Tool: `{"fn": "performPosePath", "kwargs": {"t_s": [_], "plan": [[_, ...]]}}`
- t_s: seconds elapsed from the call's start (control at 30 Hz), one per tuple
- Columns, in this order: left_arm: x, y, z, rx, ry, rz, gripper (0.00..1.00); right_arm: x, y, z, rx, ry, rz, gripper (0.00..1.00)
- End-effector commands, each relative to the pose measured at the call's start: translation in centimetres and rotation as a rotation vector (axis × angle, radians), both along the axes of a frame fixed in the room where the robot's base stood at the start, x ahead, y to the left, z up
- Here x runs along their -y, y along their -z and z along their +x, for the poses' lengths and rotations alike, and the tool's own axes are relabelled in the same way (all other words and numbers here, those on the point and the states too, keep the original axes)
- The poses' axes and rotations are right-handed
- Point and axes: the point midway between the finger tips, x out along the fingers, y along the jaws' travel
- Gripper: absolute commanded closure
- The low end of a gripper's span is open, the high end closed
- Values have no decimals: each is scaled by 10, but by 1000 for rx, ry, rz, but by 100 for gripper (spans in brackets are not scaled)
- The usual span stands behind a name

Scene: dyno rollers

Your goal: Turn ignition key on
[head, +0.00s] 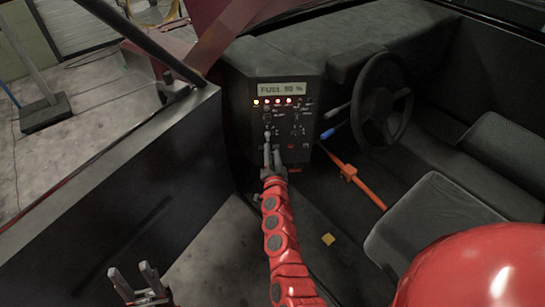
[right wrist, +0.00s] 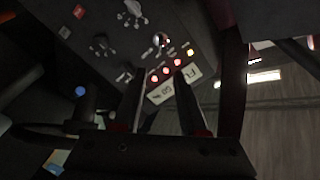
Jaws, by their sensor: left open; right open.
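My left gripper (head: 133,280) is open and empty at the bottom left.
A steering wheel (head: 382,100) is right of the panel. An orange lever (head: 349,172) and grey seats (head: 425,217) lie right of my right arm. A dark side wall (head: 130,195) is on the left.

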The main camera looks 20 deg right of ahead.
Motion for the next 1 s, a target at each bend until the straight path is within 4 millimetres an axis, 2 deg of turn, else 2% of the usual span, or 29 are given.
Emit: {"fn": "performPosePath", "kwargs": {"t_s": [0.23,0.77,0.87,0.97,1.0], "plan": [[0,2,0,0,0,0,50,-5,1,-19,-1,-1,1,58],[0,2,0,0,0,0,50,-6,0,-20,-1,-1,0,58],[0,2,0,0,0,0,50,2,0,-27,9,32,-25,58],[0,2,0,0,0,0,50,26,-5,-50,51,127,-116,58],[0,2,0,0,0,0,50,37,-12,-65,86,182,-172,58]]}}
